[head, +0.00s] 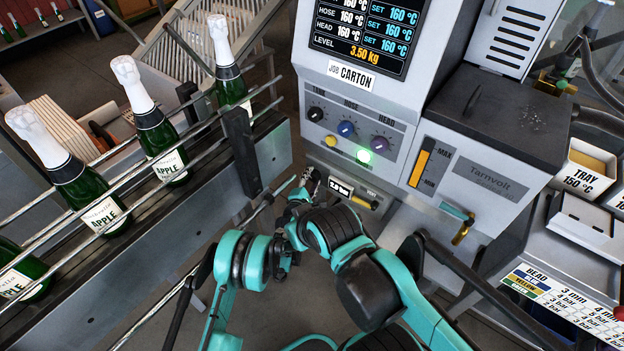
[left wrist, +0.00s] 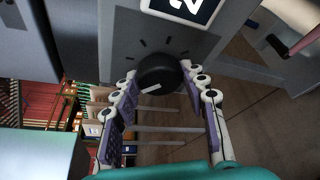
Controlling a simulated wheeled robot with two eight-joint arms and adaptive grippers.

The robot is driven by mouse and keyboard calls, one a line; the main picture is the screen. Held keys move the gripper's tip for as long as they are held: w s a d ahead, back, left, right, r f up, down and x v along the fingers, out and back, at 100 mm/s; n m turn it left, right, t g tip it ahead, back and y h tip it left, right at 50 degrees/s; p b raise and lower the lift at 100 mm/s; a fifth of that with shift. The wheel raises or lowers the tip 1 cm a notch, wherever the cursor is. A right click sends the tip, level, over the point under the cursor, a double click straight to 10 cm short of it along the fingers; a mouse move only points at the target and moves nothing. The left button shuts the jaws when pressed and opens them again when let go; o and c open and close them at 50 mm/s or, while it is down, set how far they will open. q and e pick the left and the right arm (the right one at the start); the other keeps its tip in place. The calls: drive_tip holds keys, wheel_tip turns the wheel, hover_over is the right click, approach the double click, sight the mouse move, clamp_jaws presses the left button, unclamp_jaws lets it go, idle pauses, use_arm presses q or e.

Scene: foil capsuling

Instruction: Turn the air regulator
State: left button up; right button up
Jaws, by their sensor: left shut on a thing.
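The air regulator's round black knob (left wrist: 160,72) with a white pointer line sits on a grey plate with dark tick marks in the left wrist view. My left gripper (left wrist: 164,84) has its two purple-padded fingers on either side of the knob and is shut on it. In the head view my left gripper (head: 308,183) is at the front of the grey machine, just left of a small display reading 2.0 bar (head: 340,187). The gripper and arm mostly hide the knob there. My right gripper is not in view.
Green bottles with white foil tops (head: 147,118) stand between metal rails (head: 120,185) at left. A brass valve with a teal handle (head: 461,225) sticks out at right, near a bead chart (head: 570,302).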

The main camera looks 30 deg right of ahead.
use_arm(q)
drive_tip(key=o, duration=1.2)
drive_tip(key=shift+c, duration=0.2)
drive_tip(key=shift+s+a, duration=0.1)
drive_tip(key=v, duration=0.7)
drive_tip(key=shift+s, duration=0.15)
